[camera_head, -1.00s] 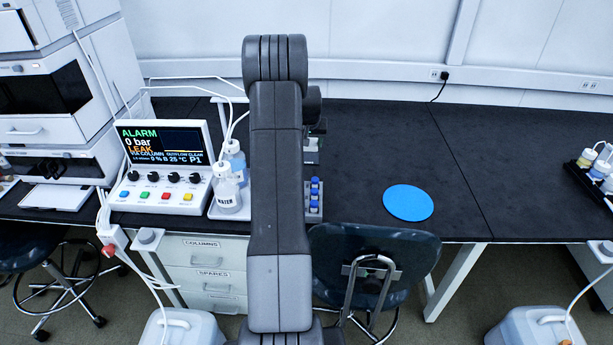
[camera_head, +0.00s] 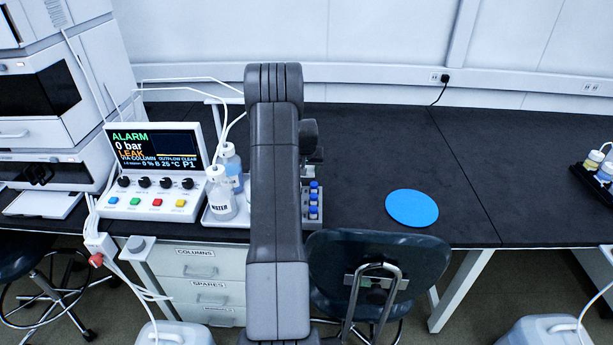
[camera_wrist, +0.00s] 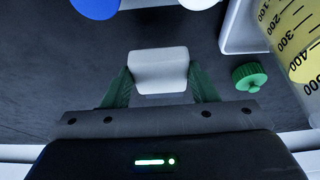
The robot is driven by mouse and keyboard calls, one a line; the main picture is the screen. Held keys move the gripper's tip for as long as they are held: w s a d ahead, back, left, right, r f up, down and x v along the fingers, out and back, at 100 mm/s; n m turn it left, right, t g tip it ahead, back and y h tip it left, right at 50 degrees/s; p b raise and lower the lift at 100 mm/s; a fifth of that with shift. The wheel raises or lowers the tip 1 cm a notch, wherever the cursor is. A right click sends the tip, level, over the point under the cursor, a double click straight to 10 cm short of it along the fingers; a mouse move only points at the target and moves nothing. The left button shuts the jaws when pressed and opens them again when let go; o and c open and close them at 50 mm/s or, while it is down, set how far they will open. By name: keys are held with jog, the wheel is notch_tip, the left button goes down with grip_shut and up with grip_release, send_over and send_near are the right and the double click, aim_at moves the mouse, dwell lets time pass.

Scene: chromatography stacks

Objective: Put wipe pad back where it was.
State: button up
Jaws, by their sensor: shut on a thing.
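The wipe pad (camera_wrist: 158,70) is a small white block with rounded edges. In the wrist view it sits between the two green fingertips of my gripper (camera_wrist: 160,84), which are shut on it from both sides. The dark bench top (camera_wrist: 60,70) shows behind it; I cannot tell whether the pad touches the bench. In the head view my arm hides the pad and most of my gripper.
The wrist view shows a green cap (camera_wrist: 248,77) and a graduated bottle (camera_wrist: 295,40) of yellow liquid close right. In the head view, capped bottles (camera_head: 220,193), a vial rack (camera_head: 313,205) and an alarm console (camera_head: 155,172) stand near my arm. A blue disc (camera_head: 412,208) lies right, with clear bench around it.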

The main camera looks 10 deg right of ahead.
aim_at(307, 176)
jog(key=shift+f+p, duration=0.3)
jog(key=shift+f, duration=1.5)
jog(key=shift+f, duration=0.1)
jog(key=shift+f+b, duration=0.15)
jog(key=shift+b, duration=0.15)
jog(key=o, duration=0.9)
jog(key=shift+o, duration=0.2)
jog(key=shift+r+p, duration=0.35)
jog(key=d+b+v, duration=0.1)
jog(key=v, duration=1)
jog(key=shift+s+a+r+b, duration=0.25)
jog(key=shift+a+r+b, duration=0.1)
jog(key=shift+a, duration=0.15)
